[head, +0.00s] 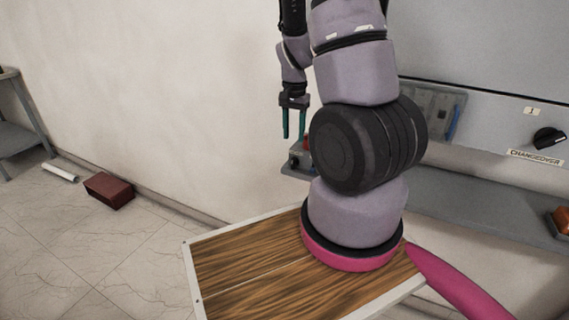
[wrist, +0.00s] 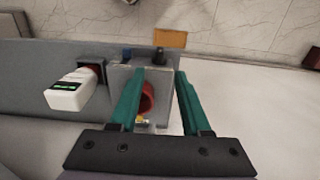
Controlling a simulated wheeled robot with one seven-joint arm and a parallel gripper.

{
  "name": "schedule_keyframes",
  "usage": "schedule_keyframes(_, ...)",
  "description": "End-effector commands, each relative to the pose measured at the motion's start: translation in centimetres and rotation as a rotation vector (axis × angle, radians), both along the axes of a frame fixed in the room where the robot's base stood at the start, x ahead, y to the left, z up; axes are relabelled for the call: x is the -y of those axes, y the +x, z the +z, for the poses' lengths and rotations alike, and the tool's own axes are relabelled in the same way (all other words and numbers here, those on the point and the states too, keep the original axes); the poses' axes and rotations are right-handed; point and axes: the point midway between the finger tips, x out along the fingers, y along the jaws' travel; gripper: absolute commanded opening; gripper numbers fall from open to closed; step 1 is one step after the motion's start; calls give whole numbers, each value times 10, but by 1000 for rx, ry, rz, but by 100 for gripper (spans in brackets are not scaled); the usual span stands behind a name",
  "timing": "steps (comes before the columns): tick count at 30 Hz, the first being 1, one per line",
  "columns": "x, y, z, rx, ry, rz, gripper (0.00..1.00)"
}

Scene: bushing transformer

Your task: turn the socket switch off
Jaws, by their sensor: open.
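A grey socket box (wrist: 118,80) sits on the shelf in the wrist view, with a red rounded part (wrist: 147,98) on it and small blue and black parts at its far edge. Which part is the socket switch I cannot tell for sure. In the head view the box (head: 297,161) is small and partly hidden by my arm. My gripper (head: 293,136) points down just above it, open and empty. In the wrist view its teal fingers (wrist: 160,72) stand apart, with the red part showing between them, close to the left finger. Contact cannot be told.
The grey shelf (head: 465,200) runs along the wall under a panel with a black changeover knob (head: 549,138). A dark red box (head: 109,190) lies on the floor at left.

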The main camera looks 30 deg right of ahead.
Motion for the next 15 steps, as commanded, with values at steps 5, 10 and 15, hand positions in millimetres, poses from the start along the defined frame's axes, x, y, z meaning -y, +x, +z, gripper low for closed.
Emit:
schedule_keyframes(5, 1, -2, -25, -6, 1, -3, 48)
schedule_keyframes(10, 1, -2, -58, -5, 2, -4, 48)
schedule_keyframes(15, 1, -1, -86, -4, 2, -4, 48)
